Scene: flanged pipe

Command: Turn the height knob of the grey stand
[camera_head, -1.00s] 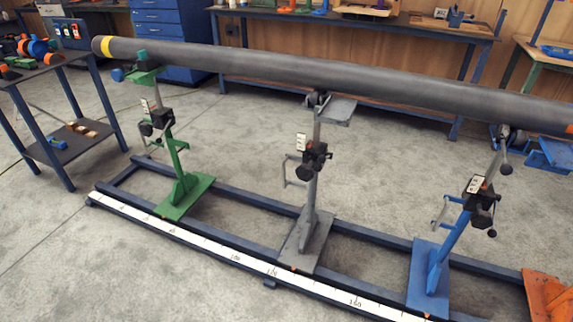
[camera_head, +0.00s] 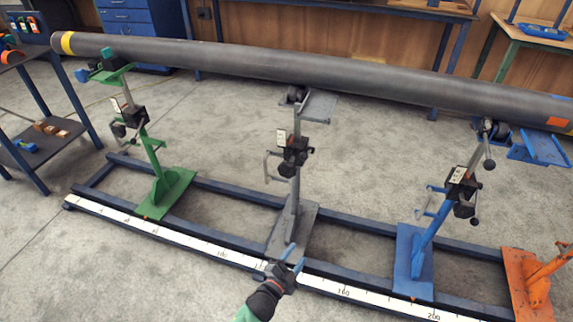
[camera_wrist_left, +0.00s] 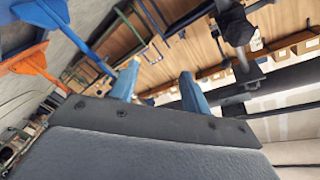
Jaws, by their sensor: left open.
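The grey stand (camera_head: 297,205) stands at the middle of the rail frame, under the long dark pipe (camera_head: 330,72). Its black clamp block (camera_head: 295,150) sits partway up the post, with a dark round knob (camera_head: 286,169) low on its front. A thin crank handle shows to its left. My left gripper (camera_head: 295,257) is low in front of the grey stand's base, below and apart from the knob. Its blue fingers are spread and empty, also in the left wrist view (camera_wrist_left: 159,88). A dark knob-like part (camera_wrist_left: 238,32) shows beyond them; I cannot tell whose. My right gripper is out of view.
A green stand (camera_head: 165,190) is to the left; a blue stand (camera_head: 415,262) and an orange stand (camera_head: 530,285) are to the right. A white scale strip (camera_head: 180,238) runs along the frame's near side.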

